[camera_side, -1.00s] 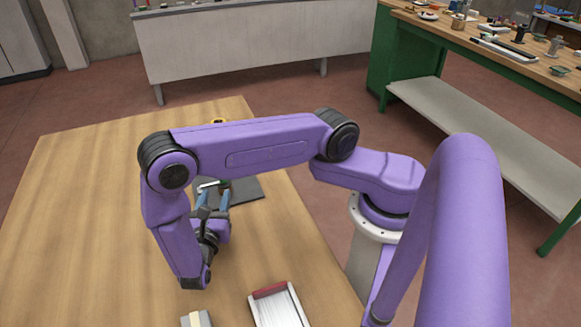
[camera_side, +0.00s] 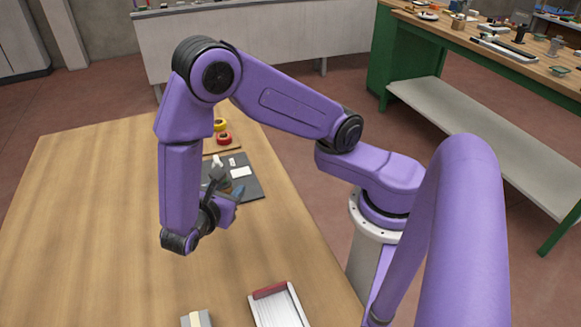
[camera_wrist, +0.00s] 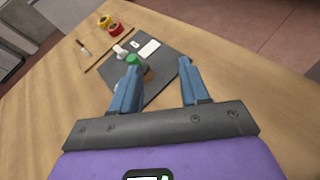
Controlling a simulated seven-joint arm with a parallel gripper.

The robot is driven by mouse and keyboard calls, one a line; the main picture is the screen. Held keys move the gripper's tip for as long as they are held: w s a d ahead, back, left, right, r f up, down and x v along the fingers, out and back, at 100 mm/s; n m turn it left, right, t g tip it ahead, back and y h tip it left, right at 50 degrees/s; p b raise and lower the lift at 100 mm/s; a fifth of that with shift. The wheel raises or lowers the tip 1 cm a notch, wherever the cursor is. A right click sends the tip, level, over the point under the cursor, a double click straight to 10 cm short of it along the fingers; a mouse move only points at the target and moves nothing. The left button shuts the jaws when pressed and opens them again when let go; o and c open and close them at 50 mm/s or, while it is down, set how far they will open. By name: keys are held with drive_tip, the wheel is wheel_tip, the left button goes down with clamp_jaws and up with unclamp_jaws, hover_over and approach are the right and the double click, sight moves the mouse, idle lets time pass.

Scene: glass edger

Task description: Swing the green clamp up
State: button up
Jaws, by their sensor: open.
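The green clamp shows as a small green part (camera_wrist: 134,60) in the wrist view, on a dark grey mat (camera_wrist: 165,58) on the table. It lies just beyond my left finger, which partly covers the area. A white rounded piece (camera_wrist: 119,52) stands beside it. Whether the clamp is up or down is too small to tell. My gripper (camera_wrist: 158,70) is open, its two blue fingers wide apart with nothing held. In the side view my gripper (camera_side: 229,187) is over the near part of the mat and hides the green part.
A white card (camera_wrist: 149,47) lies on the mat. Red (camera_wrist: 115,29) and yellow (camera_wrist: 104,21) rolls stand beyond it. A white tray with a red end (camera_side: 278,305) and a grey block (camera_side: 196,318) sit at the table's front. The table's left side is clear.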

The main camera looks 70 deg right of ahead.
drive_tip(key=s+d+r+m+g+y, duration=0.1)
drive_tip(key=s+r+m+y, duration=0.1)
drive_tip(key=s+r+y, duration=0.2)
drive_tip(key=s+d+r+m+g+y, duration=0.1)
drive_tip(key=s+r+m+y, duration=0.2)
drive_tip(key=s+y, duration=0.4)
drive_tip(key=shift+s+d+r+g, duration=0.35)
drive_tip(key=shift+s+r, duration=0.55)
drive_tip(key=shift+s, duration=0.55)
drive_tip(key=shift+y, duration=0.3)
drive_tip(key=w+a+f+n+t+h, duration=0.1)
drive_tip(key=w+f+n+t+h, duration=0.1)
drive_tip(key=w+f+h, duration=0.2)
drive_tip(key=w+a+f+n+t+h, duration=0.1)
drive_tip(key=w+f+n+h, duration=0.2)
drive_tip(key=w+f+h, duration=0.2)
drive_tip(key=w+a+f+n+t+h, duration=0.2)
drive_tip(key=w+f+n+h, duration=0.1)
drive_tip(key=w, duration=0.5)
drive_tip(key=shift+f+t+h, duration=0.35)
drive_tip(key=shift+f+h, duration=0.3)
drive_tip(key=shift+h, duration=0.55)
drive_tip(key=shift+w+a+f+n+t, duration=0.2)
drive_tip(key=shift+f+n+t, duration=0.3)
drive_tip(key=x, duration=1.2)
drive_tip(key=shift+r, duration=0.2)
